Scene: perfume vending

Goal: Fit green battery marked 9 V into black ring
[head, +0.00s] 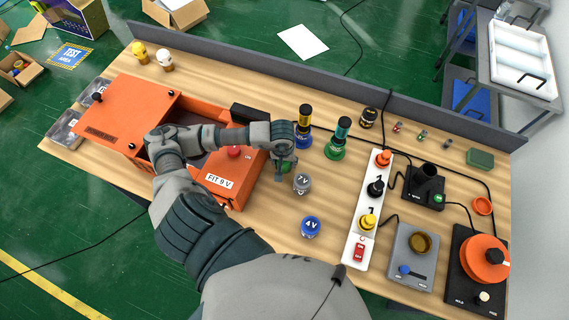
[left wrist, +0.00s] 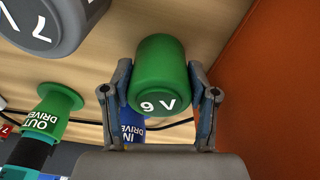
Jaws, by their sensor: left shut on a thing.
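The green battery marked 9 V (left wrist: 160,75) sits between the two fingers of my left gripper (left wrist: 160,100) in the left wrist view, and the gripper is shut on it. In the head view my left gripper (head: 284,158) is just right of the orange box labelled FIT 9 V (head: 250,185), and only part of the green battery (head: 285,168) shows beneath it. I cannot make out the black ring; my left arm covers much of the box's inside. My right gripper is not in view.
A grey 7 V battery (head: 302,184) and a blue 4 V battery (head: 311,227) stand close by. The blue driver (head: 304,128) and green driver (head: 339,140) stand behind. A white strip with knobs (head: 355,245) and several devices fill the right side.

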